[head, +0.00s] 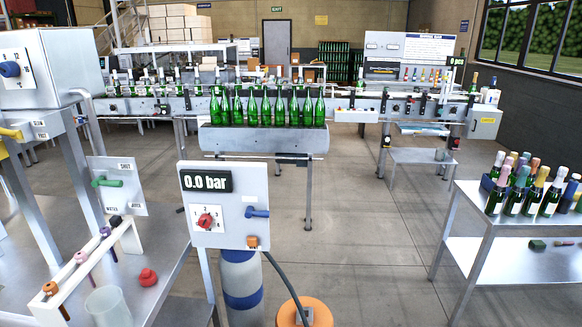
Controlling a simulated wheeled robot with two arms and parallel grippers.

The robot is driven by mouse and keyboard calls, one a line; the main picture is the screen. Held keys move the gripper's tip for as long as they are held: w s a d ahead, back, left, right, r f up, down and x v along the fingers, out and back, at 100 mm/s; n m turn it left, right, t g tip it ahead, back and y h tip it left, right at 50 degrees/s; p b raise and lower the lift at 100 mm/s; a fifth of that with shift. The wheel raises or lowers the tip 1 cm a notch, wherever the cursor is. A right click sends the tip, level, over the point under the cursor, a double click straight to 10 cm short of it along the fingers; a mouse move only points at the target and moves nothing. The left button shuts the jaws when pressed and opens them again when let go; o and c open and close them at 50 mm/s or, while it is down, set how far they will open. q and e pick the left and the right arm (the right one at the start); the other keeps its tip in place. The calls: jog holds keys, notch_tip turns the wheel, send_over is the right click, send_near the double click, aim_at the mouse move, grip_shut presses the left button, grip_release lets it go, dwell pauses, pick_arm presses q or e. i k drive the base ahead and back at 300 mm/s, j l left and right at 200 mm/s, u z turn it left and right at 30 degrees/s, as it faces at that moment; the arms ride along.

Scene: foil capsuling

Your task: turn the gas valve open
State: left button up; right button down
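A grey panel (228,237) stands at centre with a black display (206,182) reading 0.0 bar. A blue lever (257,212) on its right side points sideways to the right. I cannot read a gas label on it. A red knob (206,220) sits on a numbered plate on the same panel. A blue and white cylinder (241,280) stands below the panel. A dark hose (287,281) runs from the panel's lower right towards an orange round object (303,312). Neither of my grippers shows in the head view.
A green lever (108,182) on a water plate and a yellow lever (10,134) are at left. A red knob-like piece (148,277) and a clear cup (107,306) sit on the left table. Green bottles (265,107) stand behind the panel. A bottle table (470,205) is at right.

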aim_at(250, 212)
jog(key=i+l+u, duration=0.15)
jog(key=u, duration=0.25)
jog(key=i+l+u, duration=0.1)
jog(key=l+u, duration=0.45)
jog(key=u, duration=0.2)
jog(key=i, duration=0.05)
